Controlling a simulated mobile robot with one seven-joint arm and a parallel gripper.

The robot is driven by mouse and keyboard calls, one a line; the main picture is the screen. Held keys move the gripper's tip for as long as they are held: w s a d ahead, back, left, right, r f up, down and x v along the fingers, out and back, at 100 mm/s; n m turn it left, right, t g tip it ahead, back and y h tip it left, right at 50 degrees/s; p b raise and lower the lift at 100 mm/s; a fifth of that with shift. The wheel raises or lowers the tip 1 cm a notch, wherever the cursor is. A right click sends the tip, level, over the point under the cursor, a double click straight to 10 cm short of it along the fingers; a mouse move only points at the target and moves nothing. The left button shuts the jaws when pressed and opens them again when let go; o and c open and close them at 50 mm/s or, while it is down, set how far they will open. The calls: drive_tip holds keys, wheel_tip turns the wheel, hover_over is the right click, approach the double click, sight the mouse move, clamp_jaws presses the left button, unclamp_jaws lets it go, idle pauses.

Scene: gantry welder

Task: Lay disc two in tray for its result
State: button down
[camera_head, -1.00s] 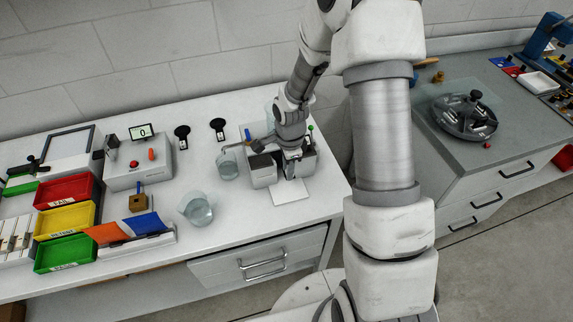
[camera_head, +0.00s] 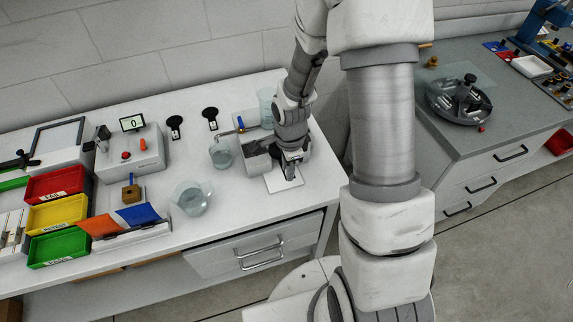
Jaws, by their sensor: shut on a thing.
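My gripper (camera_head: 291,172) points down over a white pad (camera_head: 280,185) in front of a grey two-block device on the bench. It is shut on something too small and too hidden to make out. I cannot identify disc two in this view. Three result trays stand at the left: a red one labelled FAIL (camera_head: 84,195), a yellow one whose label looks like RETEST (camera_head: 36,227), and a green one that seems labelled PASS (camera_head: 38,263). My gripper is well to the right of all of them.
Glass beakers (camera_head: 190,200) (camera_head: 221,160) stand between my gripper and the trays. The bench front has a bare strip.

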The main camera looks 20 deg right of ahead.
drive_tip(key=shift+r, duration=0.1)
idle(0.3)
drive_tip(key=shift+r+p, duration=2.05)
drive_tip(key=shift+r, duration=1.1)
